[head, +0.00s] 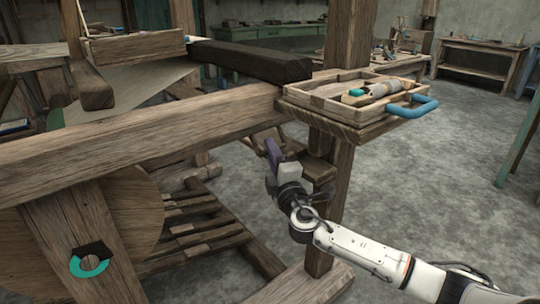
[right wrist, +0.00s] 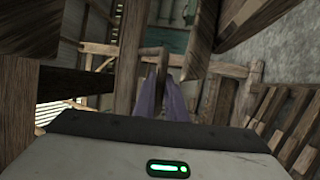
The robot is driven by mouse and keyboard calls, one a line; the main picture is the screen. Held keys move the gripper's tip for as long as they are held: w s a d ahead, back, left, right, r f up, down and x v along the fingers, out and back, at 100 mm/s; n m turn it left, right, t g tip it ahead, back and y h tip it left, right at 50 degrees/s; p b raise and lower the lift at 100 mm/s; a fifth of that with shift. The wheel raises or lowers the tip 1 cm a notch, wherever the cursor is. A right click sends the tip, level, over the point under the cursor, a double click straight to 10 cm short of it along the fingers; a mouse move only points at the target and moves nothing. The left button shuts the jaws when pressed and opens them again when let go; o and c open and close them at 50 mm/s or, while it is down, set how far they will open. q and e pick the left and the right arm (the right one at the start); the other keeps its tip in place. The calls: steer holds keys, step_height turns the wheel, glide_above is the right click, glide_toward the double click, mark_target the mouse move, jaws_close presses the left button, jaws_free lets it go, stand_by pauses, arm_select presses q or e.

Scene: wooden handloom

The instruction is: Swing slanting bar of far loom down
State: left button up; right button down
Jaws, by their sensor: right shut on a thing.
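My right gripper (head: 273,152), with purple fingers, is low beside the loom's front post, under the wooden tray. It is shut on a thin brown wooden piece, which seems to be the slanting bar (head: 291,138). In the right wrist view the purple fingers (right wrist: 163,98) point away from me and meet around this brown piece (right wrist: 152,55). The fingers and the tray's shadow hide much of the bar, so its full length and far end cannot be made out. My left gripper is not in view.
A thick loom beam (head: 150,137) runs above and left of my gripper. The post (head: 343,190) stands close on its right. Slatted treadles (head: 190,228) lie below. Grey floor (head: 440,190) is free at right.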

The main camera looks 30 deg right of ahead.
steer(key=shift+f, duration=0.25)
steer(key=c, duration=1.8)
jaws_free()
steer(key=shift+d, duration=0.1)
